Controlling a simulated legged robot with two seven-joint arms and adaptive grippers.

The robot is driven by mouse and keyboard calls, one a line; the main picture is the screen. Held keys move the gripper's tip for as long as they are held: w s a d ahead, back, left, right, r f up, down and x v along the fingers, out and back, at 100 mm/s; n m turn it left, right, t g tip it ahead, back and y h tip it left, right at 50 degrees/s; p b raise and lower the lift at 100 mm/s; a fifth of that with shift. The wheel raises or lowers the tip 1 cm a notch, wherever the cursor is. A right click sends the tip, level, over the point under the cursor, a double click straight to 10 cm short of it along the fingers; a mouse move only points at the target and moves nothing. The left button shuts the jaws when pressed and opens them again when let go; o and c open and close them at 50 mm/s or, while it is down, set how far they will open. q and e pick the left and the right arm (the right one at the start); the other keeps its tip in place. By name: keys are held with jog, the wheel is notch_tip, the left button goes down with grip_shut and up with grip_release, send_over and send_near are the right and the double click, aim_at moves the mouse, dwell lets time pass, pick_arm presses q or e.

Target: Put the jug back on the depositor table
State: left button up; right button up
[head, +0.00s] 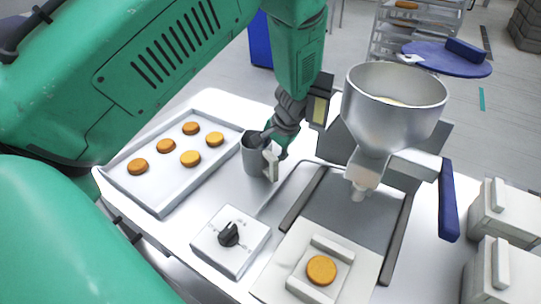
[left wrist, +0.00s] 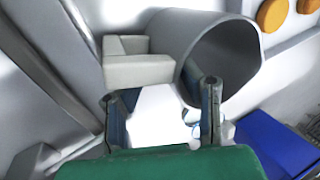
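The jug (head: 254,158), a grey cylinder with a pale angular handle (head: 271,164), stands upright on the white depositor table (head: 223,184), just right of the tray. My left gripper (head: 270,140) is at its rim, reaching down from above. In the left wrist view the jug (left wrist: 205,45) has its mouth facing the camera, with the handle (left wrist: 138,68) to its left. The left gripper's fingers (left wrist: 163,112) are spread, one below the handle and one overlapping the mouth. Contact with the wall cannot be told. My right gripper is not in view.
The depositor's metal hopper (head: 395,110) with blue handle stands right. A knob box (head: 231,241) and a mould plate (head: 318,262) with one round are in front. White boxes (head: 507,215) stand far right.

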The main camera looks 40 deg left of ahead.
pick_arm(q)
jog(key=v, duration=1)
jog(key=shift+r, duration=0.2)
jog(key=shift+d, duration=0.15)
